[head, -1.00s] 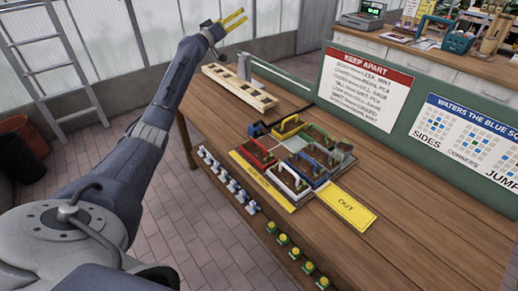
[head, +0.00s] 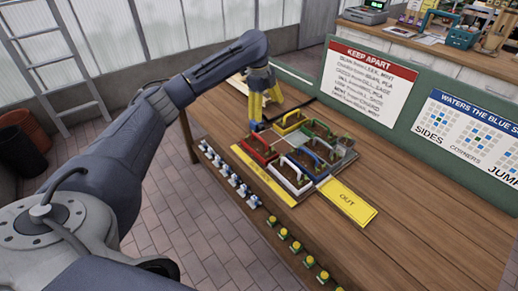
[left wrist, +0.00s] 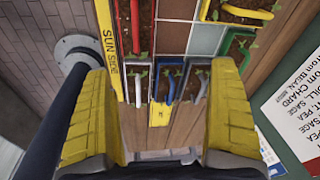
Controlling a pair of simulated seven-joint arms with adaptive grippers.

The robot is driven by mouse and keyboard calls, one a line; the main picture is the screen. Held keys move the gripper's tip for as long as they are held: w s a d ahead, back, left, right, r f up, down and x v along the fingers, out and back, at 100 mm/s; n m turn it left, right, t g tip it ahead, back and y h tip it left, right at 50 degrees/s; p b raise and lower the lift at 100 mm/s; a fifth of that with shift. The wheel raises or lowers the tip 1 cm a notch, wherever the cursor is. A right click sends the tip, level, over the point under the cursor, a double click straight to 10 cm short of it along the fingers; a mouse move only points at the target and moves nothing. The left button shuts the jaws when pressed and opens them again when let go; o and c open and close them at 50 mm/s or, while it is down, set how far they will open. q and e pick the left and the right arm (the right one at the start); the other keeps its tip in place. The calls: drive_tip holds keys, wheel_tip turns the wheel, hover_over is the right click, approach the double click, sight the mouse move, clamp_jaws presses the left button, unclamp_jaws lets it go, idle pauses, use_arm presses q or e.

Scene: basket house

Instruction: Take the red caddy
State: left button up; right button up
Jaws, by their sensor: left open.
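The red caddy (head: 258,155) stands on the planter board at its left front corner in the head view, with dark soil inside. In the left wrist view the open fingers (left wrist: 162,85) frame the board, and a red-edged caddy shows near the top edge, cut off by the frame. My right gripper is not in view.
Yellow, white, blue and green caddies crowd the board beside the red one. A yellow OUT pad (head: 347,203) lies at the board's right side. The green wall with the KEEP APART sign (head: 367,85) stands behind. The right part of the table (head: 430,230) is clear.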

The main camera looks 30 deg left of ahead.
sight(260, 146)
use_arm(q)
drive_tip(key=f, duration=0.6)
drive_tip(key=s+a+f+m+y, duration=0.1)
drive_tip(key=f, duration=0.5)
drive_tip(key=s+f+m+g, duration=0.1)
drive_tip(key=f, duration=0.5)
drive_tip(key=shift+s+a+f+y, duration=0.15)
drive_tip(key=shift+a+y, duration=0.15)
drive_tip(key=c, duration=1.5)
